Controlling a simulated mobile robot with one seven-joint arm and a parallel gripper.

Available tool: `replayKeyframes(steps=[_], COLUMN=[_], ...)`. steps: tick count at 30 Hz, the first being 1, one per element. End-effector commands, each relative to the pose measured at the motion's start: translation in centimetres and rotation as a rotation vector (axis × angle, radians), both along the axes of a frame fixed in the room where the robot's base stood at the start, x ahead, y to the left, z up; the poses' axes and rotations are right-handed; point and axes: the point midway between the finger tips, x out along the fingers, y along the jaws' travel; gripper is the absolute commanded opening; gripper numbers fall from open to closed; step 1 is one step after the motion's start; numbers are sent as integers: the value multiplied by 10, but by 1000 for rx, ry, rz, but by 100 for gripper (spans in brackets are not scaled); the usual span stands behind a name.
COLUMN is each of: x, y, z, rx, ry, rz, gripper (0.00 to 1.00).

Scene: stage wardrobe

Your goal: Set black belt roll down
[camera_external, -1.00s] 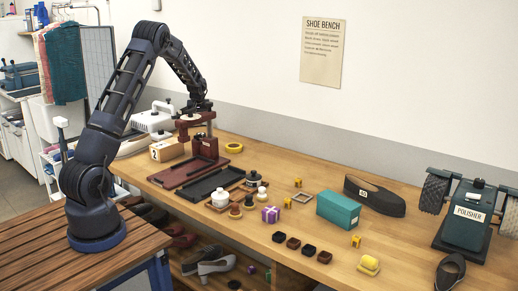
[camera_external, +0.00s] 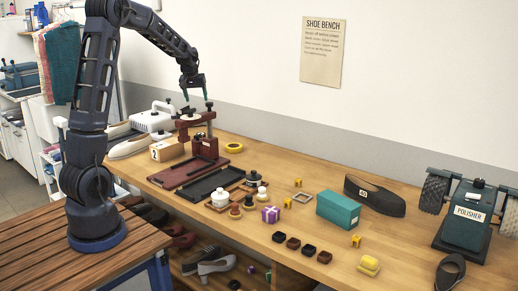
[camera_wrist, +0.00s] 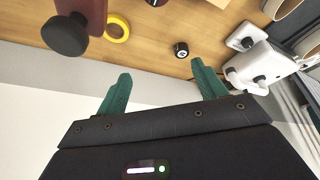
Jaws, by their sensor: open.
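A small round black item with a pale mark, which looks like the black belt roll (camera_wrist: 181,49), lies on the bench near the wall in the wrist view. In the external view I cannot pick it out clearly around the red press. My gripper (camera_external: 196,97) is raised above the red press, with its teal fingers apart and nothing between them. The open fingers also show in the wrist view (camera_wrist: 161,72), apart from the black roll.
The dark red press (camera_external: 205,150) stands below my gripper, with a yellow ring (camera_external: 234,147) to its right. A white machine (camera_external: 152,119) and a box marked 2 (camera_external: 167,151) are to its left. A black tray (camera_external: 205,187) lies in front. The wall is close behind.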

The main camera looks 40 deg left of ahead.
Motion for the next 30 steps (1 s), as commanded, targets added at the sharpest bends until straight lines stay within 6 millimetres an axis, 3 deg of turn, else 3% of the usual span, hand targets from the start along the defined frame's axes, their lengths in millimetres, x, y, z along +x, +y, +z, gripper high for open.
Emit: replayKeyframes(steps=[6,15,23,30], x=[-61,-153,-236,-313], y=[-45,-100,-141,-172], z=[45,83,98,97], rx=[-14,-18,-7,15], ry=[-11,-19,-21,-24], rz=[-88,-216,-331,-435], gripper=[70,70,70,70])
